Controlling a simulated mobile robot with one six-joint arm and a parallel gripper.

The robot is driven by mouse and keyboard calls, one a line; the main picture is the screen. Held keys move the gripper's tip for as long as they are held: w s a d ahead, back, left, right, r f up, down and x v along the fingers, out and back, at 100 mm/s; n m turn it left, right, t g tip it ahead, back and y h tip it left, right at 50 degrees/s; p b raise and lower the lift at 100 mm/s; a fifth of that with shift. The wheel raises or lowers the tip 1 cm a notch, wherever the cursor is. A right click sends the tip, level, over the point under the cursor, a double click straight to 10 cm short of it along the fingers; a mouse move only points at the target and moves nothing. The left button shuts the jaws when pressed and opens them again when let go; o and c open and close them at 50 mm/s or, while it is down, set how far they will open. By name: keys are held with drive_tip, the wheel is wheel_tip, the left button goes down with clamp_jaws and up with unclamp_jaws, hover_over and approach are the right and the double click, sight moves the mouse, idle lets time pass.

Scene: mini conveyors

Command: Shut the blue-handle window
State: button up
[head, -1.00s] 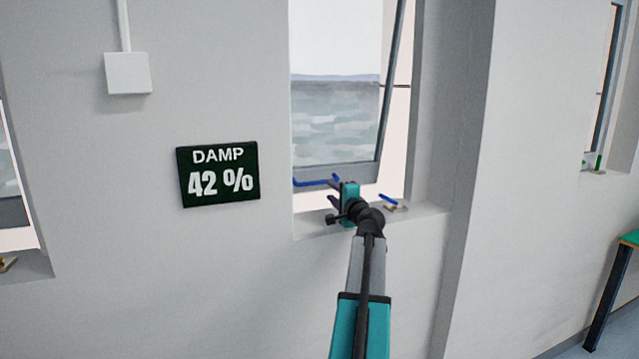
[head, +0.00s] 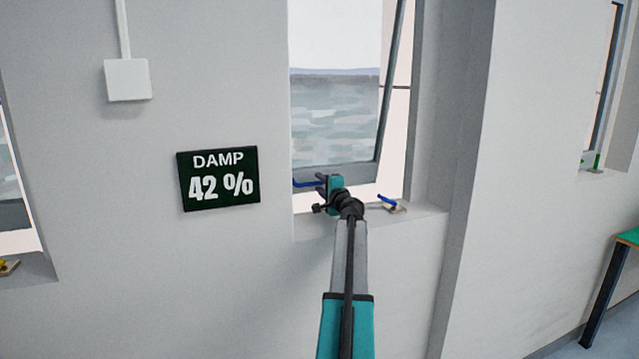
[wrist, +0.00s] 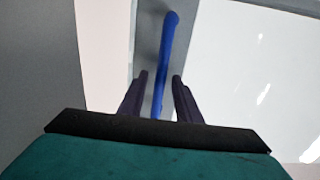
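The blue-handle window (head: 350,173) stands ajar, its pane tilted and its lower edge apart from the surrounding opening. A blue bar handle (head: 306,184) runs along its lower left edge, partly hidden by my gripper (head: 320,184). In the wrist view, the blue handle (wrist: 166,55) passes between the two dark fingers of my gripper (wrist: 156,90). A gap shows on each side of the bar, so my gripper is open around it. A small blue lever (head: 387,200) on a pale base sits on the sill, right of my gripper.
The window opening has a grey sill (head: 425,213) and a deep wall reveal on its right. A dark "DAMP 42 %" sign (head: 218,178) hangs left of it. Another window with a green handle (head: 597,161) is at far right, above a green-topped table (head: 629,237).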

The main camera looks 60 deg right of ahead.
drive_tip(key=shift+w+d, duration=0.25)
drive_tip(key=shift+w, duration=0.1)
drive_tip(key=shift+c, duration=0.3)
clamp_jaws()
drive_tip(key=shift+s+a, duration=0.1)
drive_tip(key=shift+s, duration=0.05)
